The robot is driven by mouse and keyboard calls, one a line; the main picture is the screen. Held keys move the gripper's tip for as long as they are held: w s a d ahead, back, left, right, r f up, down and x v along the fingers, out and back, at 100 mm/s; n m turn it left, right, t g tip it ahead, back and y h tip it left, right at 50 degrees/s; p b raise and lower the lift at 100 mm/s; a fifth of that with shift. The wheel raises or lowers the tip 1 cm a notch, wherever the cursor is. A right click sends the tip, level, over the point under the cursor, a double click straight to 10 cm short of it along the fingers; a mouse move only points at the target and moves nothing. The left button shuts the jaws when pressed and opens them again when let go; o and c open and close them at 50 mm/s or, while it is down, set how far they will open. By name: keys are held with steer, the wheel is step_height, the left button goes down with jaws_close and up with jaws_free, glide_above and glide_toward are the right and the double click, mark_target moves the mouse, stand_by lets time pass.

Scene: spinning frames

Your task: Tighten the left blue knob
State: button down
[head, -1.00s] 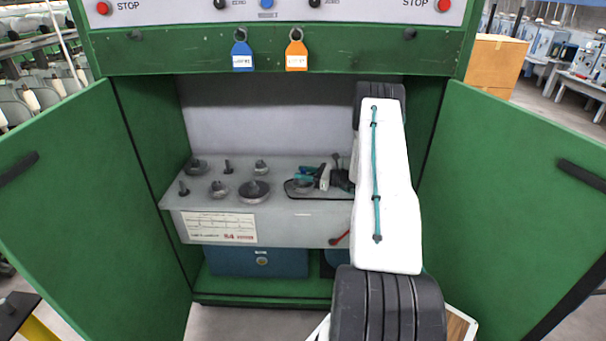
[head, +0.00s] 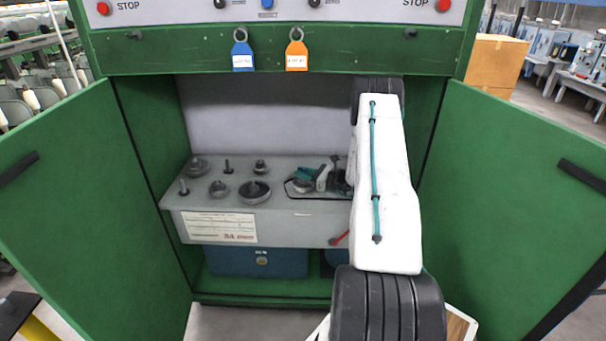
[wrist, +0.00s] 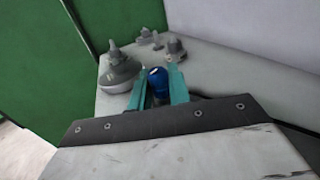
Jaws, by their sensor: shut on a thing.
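In the wrist view, a blue knob (wrist: 157,88) with a dark top sits between the two teal fingers of my gripper (wrist: 158,73). The fingers are shut on its sides. The blue knob cannot be made out there. My arm hides the right end of the machine top.
Several grey discs and posts stand on the left of the top, including a large disc (head: 254,191). Open green doors flank the cabinet, left (head: 80,200) and right (head: 520,220). A blue box (head: 255,262) sits below. A red lever (head: 338,238) is by my arm.

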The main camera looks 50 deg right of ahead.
steer(key=shift+m+t+h, duration=0.2)
steer(key=shift+m+h, duration=0.9)
steer(key=shift+h, duration=0.6)
steer(key=shift+m+t+h, duration=0.2)
steer(key=shift+m+h, duration=0.9)
steer(key=shift+h, duration=0.9)
steer(key=c, duration=1.4)
jaws_free()
steer(key=shift+o, duration=0.2)
steer(key=shift+s, duration=0.15)
steer(key=s, duration=0.7)
steer(key=shift+s+a, duration=0.3)
steer(key=shift+a, duration=0.05)
